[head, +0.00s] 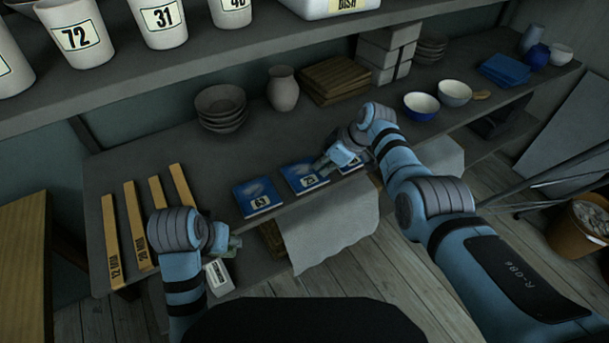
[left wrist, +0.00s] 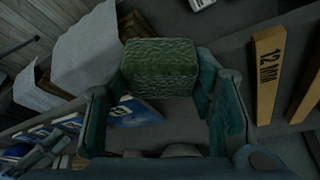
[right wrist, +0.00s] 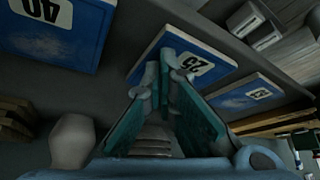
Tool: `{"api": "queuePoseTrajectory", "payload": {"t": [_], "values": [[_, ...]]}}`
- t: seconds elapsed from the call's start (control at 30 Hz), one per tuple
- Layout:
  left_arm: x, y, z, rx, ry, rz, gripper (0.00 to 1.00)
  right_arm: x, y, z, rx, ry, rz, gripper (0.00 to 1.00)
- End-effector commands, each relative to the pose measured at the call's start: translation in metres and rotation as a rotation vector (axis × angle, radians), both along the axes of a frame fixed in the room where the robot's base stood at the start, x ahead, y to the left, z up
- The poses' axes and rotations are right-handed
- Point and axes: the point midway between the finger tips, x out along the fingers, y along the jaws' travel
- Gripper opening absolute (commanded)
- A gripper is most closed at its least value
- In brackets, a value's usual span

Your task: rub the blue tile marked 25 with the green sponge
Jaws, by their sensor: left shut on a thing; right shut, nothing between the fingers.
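The blue tile marked 25 (head: 294,172) lies on the shelf between two other blue tiles and bears a pale smear. It also shows in the right wrist view (right wrist: 160,48), partly hidden by my fingers. My right gripper (head: 319,165) is shut and empty, its tips at or just above this tile; I cannot tell whether they touch. In the right wrist view its fingers (right wrist: 175,62) meet over the tile. My left gripper (head: 232,243) is off the shelf's front left. In the left wrist view it is shut on the green sponge (left wrist: 160,68). The head view does not clearly show the sponge.
The tile marked 63 (head: 256,196) lies left of tile 25; the tile marked 40 (right wrist: 52,30) is on the other side. Wooden strips (head: 136,225) lie at the shelf's left. Bowls (head: 220,105) and a vase (head: 283,88) stand behind. A pale cloth (head: 325,235) hangs in front.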

Motion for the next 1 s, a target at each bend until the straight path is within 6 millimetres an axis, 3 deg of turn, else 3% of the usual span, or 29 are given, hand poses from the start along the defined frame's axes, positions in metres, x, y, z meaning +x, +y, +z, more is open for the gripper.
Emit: {"api": "queuePoseTrajectory", "payload": {"t": [0.27, 0.73, 1.0], "values": [[0.0, 0.0, 0.003, 0.0, 0.0, 0.0, 0.28, 0.0, 0.0, 0.003, 0.0, 0.0, 0.0, 0.0], [0.0, 0.0, 0.057, 0.0, 0.0, 0.0, 0.28, 0.0, 0.0, 0.059, 0.0, 0.0, 0.0, 0.0], [0.0, 0.0, 0.056, 0.0, 0.0, 0.0, 0.28, 0.0, 0.0, 0.058, 0.0, 0.0, 0.0, 0.0]]}}
